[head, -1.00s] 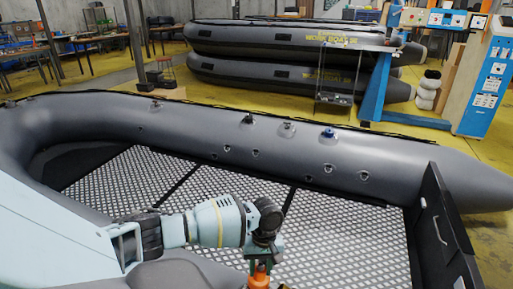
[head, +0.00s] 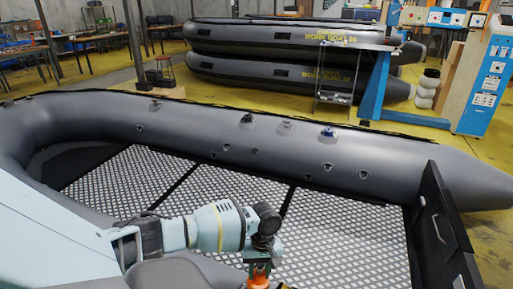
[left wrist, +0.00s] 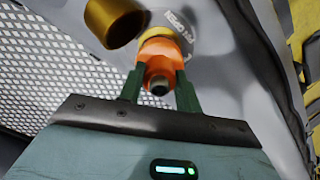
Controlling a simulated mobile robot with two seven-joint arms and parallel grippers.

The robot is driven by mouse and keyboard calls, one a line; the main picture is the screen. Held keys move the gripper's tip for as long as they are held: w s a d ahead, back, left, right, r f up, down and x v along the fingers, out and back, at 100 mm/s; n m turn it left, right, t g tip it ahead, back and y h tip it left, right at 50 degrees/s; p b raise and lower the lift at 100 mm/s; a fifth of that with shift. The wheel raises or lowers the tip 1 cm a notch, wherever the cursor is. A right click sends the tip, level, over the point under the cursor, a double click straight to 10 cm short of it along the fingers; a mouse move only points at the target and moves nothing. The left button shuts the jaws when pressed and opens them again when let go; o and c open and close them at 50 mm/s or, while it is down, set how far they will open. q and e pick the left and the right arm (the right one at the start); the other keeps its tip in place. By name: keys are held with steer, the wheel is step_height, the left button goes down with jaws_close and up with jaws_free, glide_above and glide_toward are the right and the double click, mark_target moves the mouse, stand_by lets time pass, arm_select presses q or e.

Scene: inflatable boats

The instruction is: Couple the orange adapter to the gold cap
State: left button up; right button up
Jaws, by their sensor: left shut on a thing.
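My left gripper (left wrist: 160,88) has green fingers and is shut on the orange adapter (left wrist: 160,66). The adapter has a dark round tip facing the wrist camera and a yellow ring at its far end, close to a pale grey lettered surface; I cannot tell whether they touch. The gold cap (left wrist: 113,20) is a short hollow cylinder at the upper left of the wrist view, apart from the adapter. In the head view my left gripper (head: 259,268) is at the bottom centre, with the orange adapter (head: 258,281) partly cut off by the frame edge. My right gripper is not in view.
A grey inflatable boat (head: 390,158) surrounds a patterned floor (head: 340,235). Its tube has several fittings, one of them a blue-topped valve (head: 328,132). A black board (head: 440,225) stands at the right. Stacked boats (head: 285,72) and a blue stand (head: 377,90) are behind.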

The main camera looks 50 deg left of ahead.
arm_select(q)
steer(key=shift+f, duration=0.3)
steer(key=shift+s+f, duration=0.1)
steer(key=shift+f, duration=0.05)
steer(key=shift+d+f, duration=0.1)
steer(key=shift+f, duration=0.15)
steer(key=shift+f, duration=0.2)
stand_by(0.8)
steer(key=shift+s+f, duration=0.2)
steer(key=shift+f, duration=0.45)
stand_by(0.6)
steer(key=m, duration=0.2)
steer(key=shift+r+m+p, duration=0.1)
steer(key=shift+m+p, duration=0.2)
steer(key=shift+m, duration=0.8)
